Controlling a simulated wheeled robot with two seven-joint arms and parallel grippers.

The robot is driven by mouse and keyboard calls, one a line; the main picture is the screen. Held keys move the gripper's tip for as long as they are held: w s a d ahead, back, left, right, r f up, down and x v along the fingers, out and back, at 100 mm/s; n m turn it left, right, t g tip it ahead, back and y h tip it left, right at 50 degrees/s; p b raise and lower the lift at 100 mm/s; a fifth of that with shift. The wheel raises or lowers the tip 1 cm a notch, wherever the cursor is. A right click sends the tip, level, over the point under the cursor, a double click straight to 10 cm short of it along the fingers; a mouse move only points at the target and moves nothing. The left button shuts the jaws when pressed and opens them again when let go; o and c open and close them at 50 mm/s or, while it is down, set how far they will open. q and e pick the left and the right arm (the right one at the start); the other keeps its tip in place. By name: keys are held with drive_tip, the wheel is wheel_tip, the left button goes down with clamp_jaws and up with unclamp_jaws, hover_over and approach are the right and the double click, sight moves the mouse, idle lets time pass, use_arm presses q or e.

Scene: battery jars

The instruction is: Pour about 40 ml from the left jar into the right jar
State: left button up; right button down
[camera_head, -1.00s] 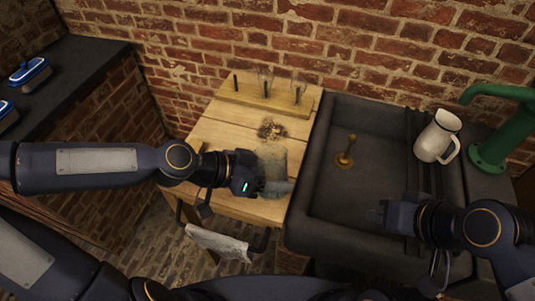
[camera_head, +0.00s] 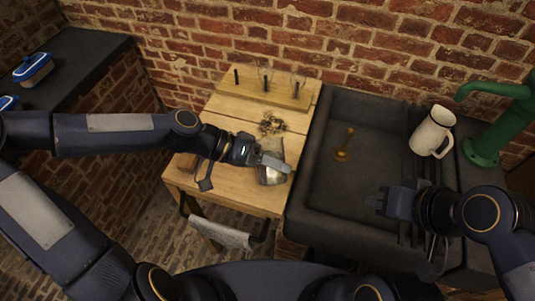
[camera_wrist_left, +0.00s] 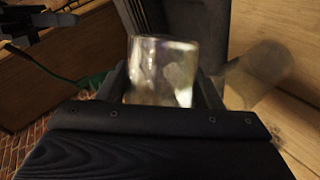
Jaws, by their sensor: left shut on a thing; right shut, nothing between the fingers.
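My left gripper (camera_head: 272,162) is shut on a clear glass jar (camera_wrist_left: 160,72), which stands out between the fingers in the left wrist view. In the head view the gripper is over the front right of the wooden table, and the glass there is partly hidden by the fingers; its tilt and liquid level are hard to read. A second pale, cylindrical glass shape (camera_wrist_left: 262,70) shows blurred beside it in the wrist view, apart from the fingers; I cannot tell whether it is the other jar. My right gripper (camera_head: 376,203) is shut and empty over the sink's front part.
A wooden rack (camera_head: 262,92) with dark pegs and thin glass stands at the table's back. Dark small pieces (camera_head: 271,124) lie on the wooden table (camera_head: 222,112). A dark sink (camera_head: 345,110) adjoins it, with a white pitcher (camera_head: 431,131) and green pump (camera_head: 482,150) at right.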

use_arm(q)
drive_tip(key=shift+f+n+g+p, duration=0.15)
drive_tip(key=shift+n+g+p, duration=0.15)
drive_tip(key=shift+n+g, duration=0.15)
drive_tip(key=shift+r+n+g+p, duration=0.25)
drive_tip(key=shift+r+g+p, duration=0.1)
drive_tip(key=shift+p, duration=0.25)
drive_tip(key=shift+f, duration=0.1)
drive_tip(key=shift+s+d, duration=0.1)
drive_tip(key=shift+s, duration=0.05)
drive_tip(key=shift+s+h, duration=0.25)
drive_tip(key=shift+h, duration=0.05)
drive_tip(key=shift+s+d+r+n+p, duration=0.1)
drive_tip(key=shift+s+r+n+p, duration=0.2)
drive_tip(key=shift+s, duration=0.3)
idle(0.4)
drive_tip(key=shift+s+f+g, duration=0.15)
drive_tip(key=shift+f+g, duration=0.05)
drive_tip(key=shift+g, duration=0.1)
